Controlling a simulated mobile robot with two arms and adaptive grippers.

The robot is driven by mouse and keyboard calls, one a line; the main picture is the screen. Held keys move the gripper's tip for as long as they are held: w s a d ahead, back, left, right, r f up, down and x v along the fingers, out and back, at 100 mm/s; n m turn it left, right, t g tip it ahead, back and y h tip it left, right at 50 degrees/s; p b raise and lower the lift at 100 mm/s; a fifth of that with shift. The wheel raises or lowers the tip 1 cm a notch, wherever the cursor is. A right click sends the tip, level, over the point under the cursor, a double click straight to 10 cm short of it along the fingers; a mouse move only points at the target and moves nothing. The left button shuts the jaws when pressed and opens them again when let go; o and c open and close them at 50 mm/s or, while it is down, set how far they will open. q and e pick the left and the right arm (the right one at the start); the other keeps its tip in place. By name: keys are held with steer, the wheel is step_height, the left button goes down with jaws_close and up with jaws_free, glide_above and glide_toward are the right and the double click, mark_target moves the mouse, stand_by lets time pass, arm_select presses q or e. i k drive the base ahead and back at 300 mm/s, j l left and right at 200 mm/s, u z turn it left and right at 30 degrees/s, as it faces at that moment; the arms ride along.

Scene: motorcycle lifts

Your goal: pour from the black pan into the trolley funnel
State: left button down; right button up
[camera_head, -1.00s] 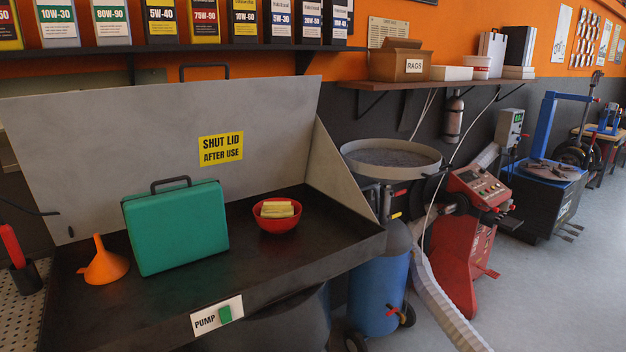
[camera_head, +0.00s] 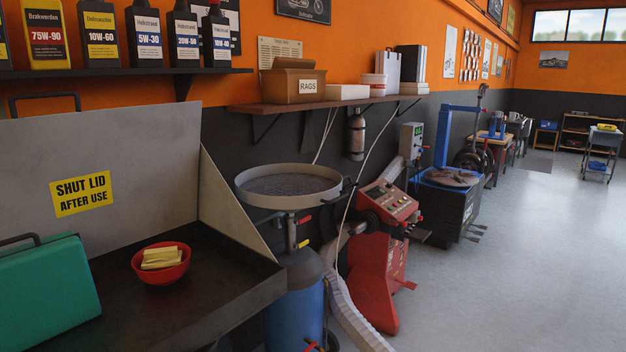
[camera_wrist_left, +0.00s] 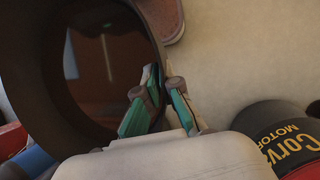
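The trolley funnel is a wide, shallow, grey round dish (camera_head: 287,202) with a dark grey mesh-like inside, on top of a blue drum trolley (camera_head: 294,315). It stands right of the black wash basin in the head view. In the left wrist view a black round pan (camera_wrist_left: 35,75) fills the left side, with a dark brown, shiny inside. My left gripper (camera_wrist_left: 160,75) has its teal-padded fingers close together at the pan's rim and looks shut on it. Neither gripper shows in the head view, and my right gripper is in no view.
The black basin (camera_head: 215,285) holds a red bowl (camera_head: 160,272) with yellow sponges and a green case (camera_head: 45,295). A red machine (camera_head: 375,265) stands close right of the trolley. A wooden shelf (camera_head: 330,102) hangs above. The floor (camera_head: 520,260) at right is free.

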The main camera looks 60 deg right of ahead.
mark_target(288, 189)
steer(key=l+u, duration=0.1)
steer(key=l, duration=0.9)
steer(key=l+u, duration=0.1)
steer(key=l, duration=1.95)
steer(key=l+u, duration=0.15)
steer(key=l, duration=0.9)
steer(key=k+l+u, duration=0.1)
steer(key=l, duration=0.9)
